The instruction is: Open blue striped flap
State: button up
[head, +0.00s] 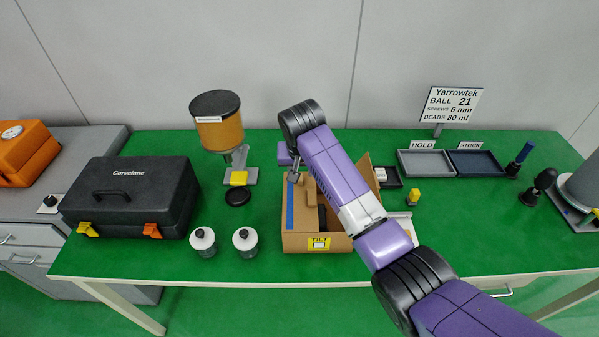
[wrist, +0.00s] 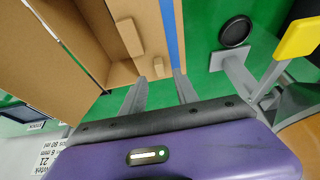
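A cardboard box (head: 330,243) stands on the green table near its front edge. A blue stripe (head: 290,208) runs along its left flap (head: 301,222), which lies across the left part of the box top. In the wrist view the blue stripe (wrist: 170,32) and the flap (wrist: 148,14) lie just beyond my fingers. Small raised cardboard pieces (wrist: 127,37) show on or beside the flap. My gripper (wrist: 159,76) is open and empty, over the far end of the flap; it also shows in the head view (head: 294,178). I cannot tell if a finger touches the flap.
The right box flap (head: 369,180) stands up. Two white bottles (head: 203,242) and a black case (head: 130,196) stand to the left. A hopper (head: 217,120) with a yellow lever (head: 238,178) and a black disc (head: 238,197) are close by. Trays (head: 424,163) lie back right.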

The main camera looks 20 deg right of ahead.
aim_at(301, 177)
jog(key=shift+x, duration=2.5)
grip_shut()
